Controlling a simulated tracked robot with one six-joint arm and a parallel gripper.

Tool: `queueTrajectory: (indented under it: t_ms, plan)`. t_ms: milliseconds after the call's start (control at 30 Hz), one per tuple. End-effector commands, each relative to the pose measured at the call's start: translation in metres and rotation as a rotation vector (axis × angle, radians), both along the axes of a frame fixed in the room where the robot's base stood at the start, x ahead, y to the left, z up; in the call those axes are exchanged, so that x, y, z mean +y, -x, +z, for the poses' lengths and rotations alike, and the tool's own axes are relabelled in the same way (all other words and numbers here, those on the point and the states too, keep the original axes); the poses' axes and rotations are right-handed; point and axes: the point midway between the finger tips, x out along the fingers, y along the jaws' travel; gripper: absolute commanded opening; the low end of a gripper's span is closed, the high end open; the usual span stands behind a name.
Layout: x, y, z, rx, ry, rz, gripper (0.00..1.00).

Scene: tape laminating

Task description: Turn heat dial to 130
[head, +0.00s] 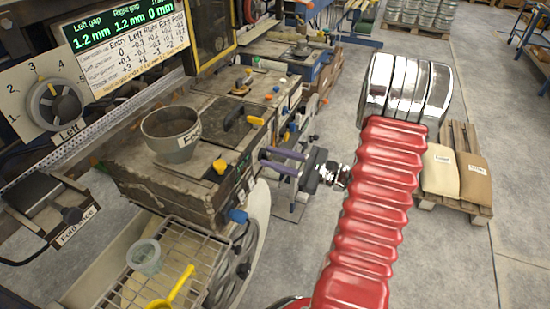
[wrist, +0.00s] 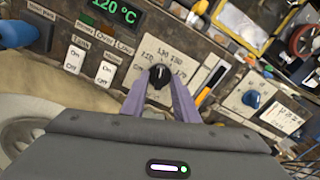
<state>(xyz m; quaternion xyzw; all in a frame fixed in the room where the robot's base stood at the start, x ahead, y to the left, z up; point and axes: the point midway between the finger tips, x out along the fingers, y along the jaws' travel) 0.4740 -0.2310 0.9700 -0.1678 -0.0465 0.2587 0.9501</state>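The heat dial (wrist: 158,85) is a black knob on a pale plate in the wrist view. Its light mark points toward the top of the picture, near small numbers that are hard to read. A green display (wrist: 113,10) above left appears to read 120 °C. My gripper (wrist: 160,80) has its two purple fingers on either side of the dial, with gaps seen between fingers and knob. In the head view my gripper (head: 277,161) is at the right side of the machine (head: 160,185), and the dial is hidden.
White rocker switches (wrist: 75,58) sit left of the dial and a blue knob (wrist: 251,98) right of it. A grey pot (head: 172,133) stands on the machine. A wire rack (head: 200,250) is below. A pallet with sacks (head: 455,175) stands right of my arm.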

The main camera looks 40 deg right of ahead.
Motion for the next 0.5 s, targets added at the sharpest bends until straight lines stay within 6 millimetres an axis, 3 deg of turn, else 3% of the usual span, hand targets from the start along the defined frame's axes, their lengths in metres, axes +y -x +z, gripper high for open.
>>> queueTrajectory:
  t_ms: [333,500]
  plan:
    - [-0.001,0.002,-0.001,0.001,0.0,0.0,0.29]
    - [-0.008,0.012,-0.001,0.002,0.0,-0.003,0.29]
